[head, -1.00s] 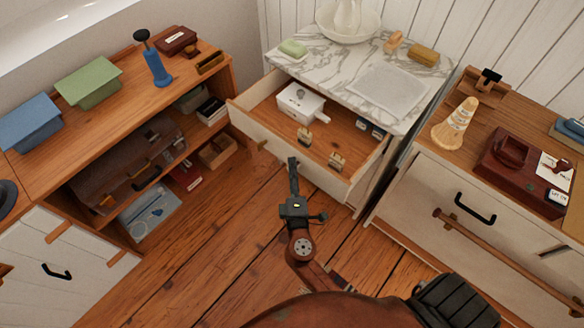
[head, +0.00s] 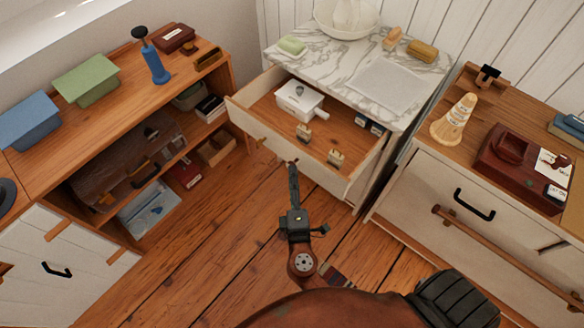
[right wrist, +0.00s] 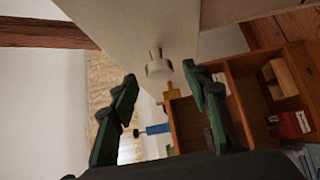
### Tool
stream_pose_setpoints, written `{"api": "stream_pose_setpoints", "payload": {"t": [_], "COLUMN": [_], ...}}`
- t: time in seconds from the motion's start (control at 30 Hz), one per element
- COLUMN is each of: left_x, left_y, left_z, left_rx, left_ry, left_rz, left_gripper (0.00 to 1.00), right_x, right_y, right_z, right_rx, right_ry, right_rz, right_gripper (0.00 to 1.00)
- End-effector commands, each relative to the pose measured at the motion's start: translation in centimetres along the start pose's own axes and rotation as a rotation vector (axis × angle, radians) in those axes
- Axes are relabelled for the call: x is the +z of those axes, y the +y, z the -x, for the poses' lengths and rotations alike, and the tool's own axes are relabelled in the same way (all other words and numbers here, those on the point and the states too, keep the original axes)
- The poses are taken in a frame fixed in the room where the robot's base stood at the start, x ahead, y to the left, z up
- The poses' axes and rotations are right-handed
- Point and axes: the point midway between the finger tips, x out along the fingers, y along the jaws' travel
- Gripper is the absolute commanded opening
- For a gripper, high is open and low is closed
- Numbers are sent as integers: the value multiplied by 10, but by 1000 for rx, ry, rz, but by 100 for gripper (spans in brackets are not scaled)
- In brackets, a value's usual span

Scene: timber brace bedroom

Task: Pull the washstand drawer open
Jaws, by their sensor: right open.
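The washstand (head: 425,88) has a marble top, and its drawer (head: 322,178) stands pulled out, its inside showing. A small knob (head: 260,141) sticks out of the left part of the pale drawer front. My right gripper (head: 292,170) is in front of the drawer front, open and empty. In the right wrist view, my right gripper's green-edged fingers (right wrist: 158,95) are spread, with a pale round knob (right wrist: 159,68) on the pale front beyond them, clear of both fingers. My left gripper does not show.
The drawer holds a white box (head: 299,100) and small items. A bowl (head: 347,18) and soaps stand on the marble. A wooden shelf unit (head: 110,120) stands left, a cabinet (head: 450,180) right. Bare floor (head: 215,235) lies between.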

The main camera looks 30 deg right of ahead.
Motion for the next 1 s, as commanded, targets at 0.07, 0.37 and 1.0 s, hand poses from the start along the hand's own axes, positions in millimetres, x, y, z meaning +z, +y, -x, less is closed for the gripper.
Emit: {"api": "stream_pose_setpoints", "payload": {"t": [0.07, 0.37, 1.0], "left_x": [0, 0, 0], "left_y": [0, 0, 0], "left_z": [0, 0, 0], "left_rx": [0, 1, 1], "left_ry": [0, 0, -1], "left_rz": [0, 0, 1], "left_gripper": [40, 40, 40], "right_x": [1, 1, 0], "right_y": [-1, 0, 0], "right_z": [18, 64, 72], "right_rx": [-3, -1, 1], "right_ry": [1, 0, 0], "right_rz": [1, 1, 1], "right_gripper": [43, 43, 43]}}
